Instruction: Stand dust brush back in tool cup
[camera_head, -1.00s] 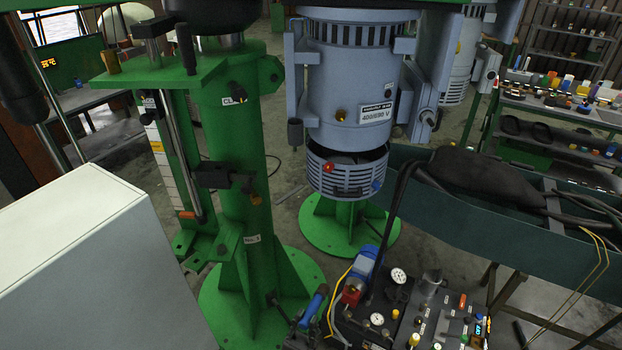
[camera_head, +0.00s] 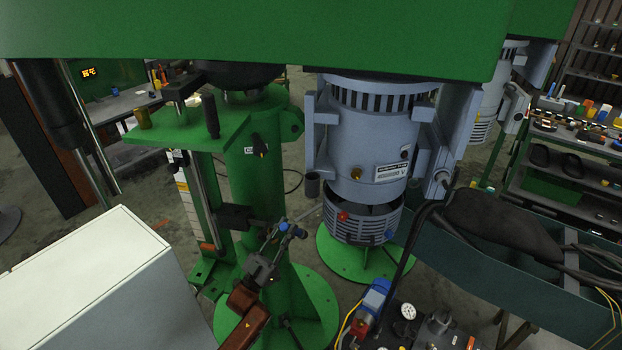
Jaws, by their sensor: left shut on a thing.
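My left gripper (camera_head: 277,247) is in the lower middle, in front of the green column. It is shut on a small tool with blue parts, which I take to be the dust brush (camera_head: 290,230). A thin grey part seems to stick out from it to the upper right. Its bristles cannot be made out. A small dark cylinder (camera_head: 312,184) at the motor's left side and a short grey cylinder (camera_head: 437,326) on the front panel are both cup-like; I cannot tell whether either is the tool cup. My right gripper is not in view.
The green column (camera_head: 258,185) stands behind the gripper, with the grey-blue motor (camera_head: 372,140) to its right. A green beam (camera_head: 250,32) crosses the top. A white cabinet (camera_head: 90,285) is at lower left. A dark green trough (camera_head: 530,270) with black hoses lies at right.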

